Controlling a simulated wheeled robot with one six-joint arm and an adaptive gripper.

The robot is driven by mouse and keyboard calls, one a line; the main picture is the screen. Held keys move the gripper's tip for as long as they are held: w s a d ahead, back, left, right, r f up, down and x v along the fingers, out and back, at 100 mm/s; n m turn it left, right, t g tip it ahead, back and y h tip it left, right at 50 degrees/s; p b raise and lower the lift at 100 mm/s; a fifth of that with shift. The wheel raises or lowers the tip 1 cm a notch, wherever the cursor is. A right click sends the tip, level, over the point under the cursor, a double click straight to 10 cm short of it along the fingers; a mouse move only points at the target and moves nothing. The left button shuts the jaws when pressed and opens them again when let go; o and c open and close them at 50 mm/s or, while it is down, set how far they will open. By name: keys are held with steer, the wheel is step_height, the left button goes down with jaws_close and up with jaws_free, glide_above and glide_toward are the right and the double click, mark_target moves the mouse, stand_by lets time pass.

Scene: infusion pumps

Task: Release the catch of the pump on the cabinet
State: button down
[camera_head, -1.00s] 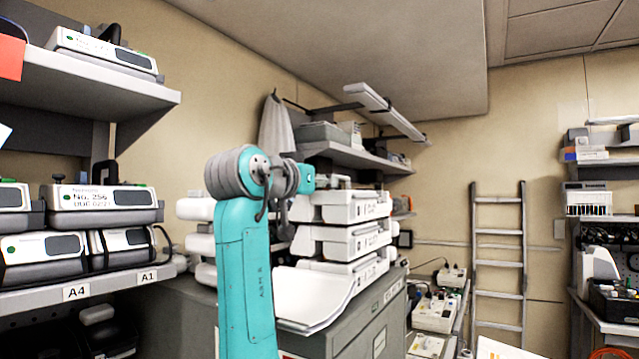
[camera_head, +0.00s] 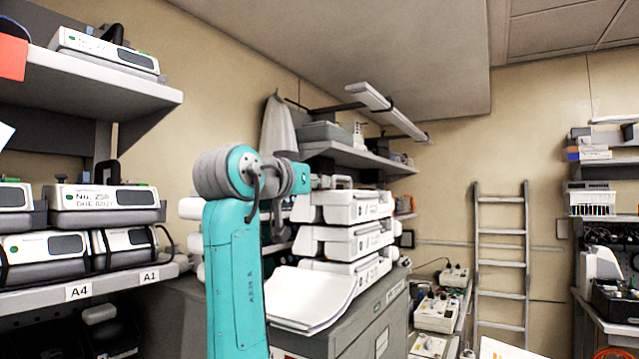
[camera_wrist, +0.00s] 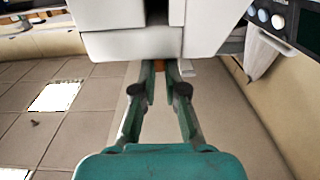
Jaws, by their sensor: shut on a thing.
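White pumps are stacked on the grey cabinet (camera_head: 375,335), with the top pump (camera_head: 352,206) at about the height of my gripper. In the wrist view a white pump body (camera_wrist: 150,42) fills the upper middle. My gripper (camera_wrist: 160,68) reaches to its lower edge. Its two teal fingers converge there, around a small orange-brown part that may be the catch. The fingers look shut on that part, but the pump hides the very tips. In the head view my arm covers the left of the stack and the fingertips are hard to make out.
A shelf (camera_head: 350,155) hangs just above the stack. A white sloped tray-like sheet (camera_head: 312,298) lies in front of it on the cabinet. Pumps sit on the left shelves (camera_head: 150,277). A ladder (camera_head: 502,260) leans on the back wall.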

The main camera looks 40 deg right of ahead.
steer(key=c, duration=1.2)
jaws_free()
steer(key=shift+a, duration=0.1)
steer(key=v, duration=1.2)
steer(key=shift+s, duration=0.1)
